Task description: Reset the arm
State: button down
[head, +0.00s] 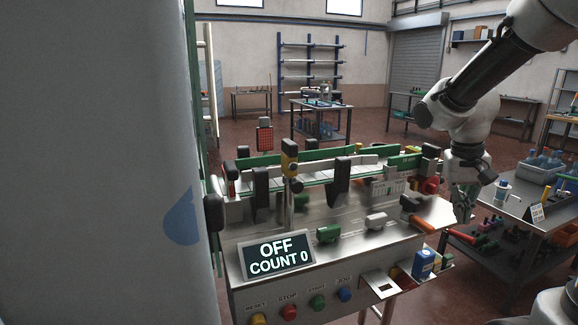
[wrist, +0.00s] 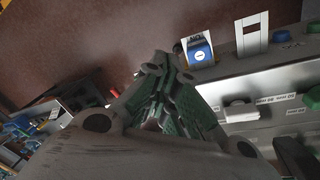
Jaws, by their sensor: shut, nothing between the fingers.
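My arm comes in from the upper right in the head view, and my gripper (head: 463,212) points down beside the right end of the filling machine (head: 345,225). In the wrist view my gripper (wrist: 156,66) has its green-padded fingers closed together at the tips, with nothing between them. The gripper appears clear of the machine, but I cannot tell its exact distance. The machine's display (head: 277,256) reads OFF and COUNT 0.
A yellow button (head: 258,319), a red button (head: 289,312), a green button and a blue button line the machine's front. A blue container (head: 424,264) sits at its right corner and also shows in the wrist view (wrist: 199,52). A bench (head: 512,205) with tools stands at right.

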jog(key=s+a+r+n+t+y, duration=0.1)
jog(key=s+r+t, duration=0.1)
jog(key=s, duration=0.5)
jog(key=s+a+r+n+t+y, duration=0.1)
jog(key=s+r, duration=0.3)
jog(key=s, duration=0.4)
jog(key=shift+a+r+n+t, duration=0.15)
jog(key=shift+a+n+t, duration=0.4)
jog(key=shift+n, duration=0.25)
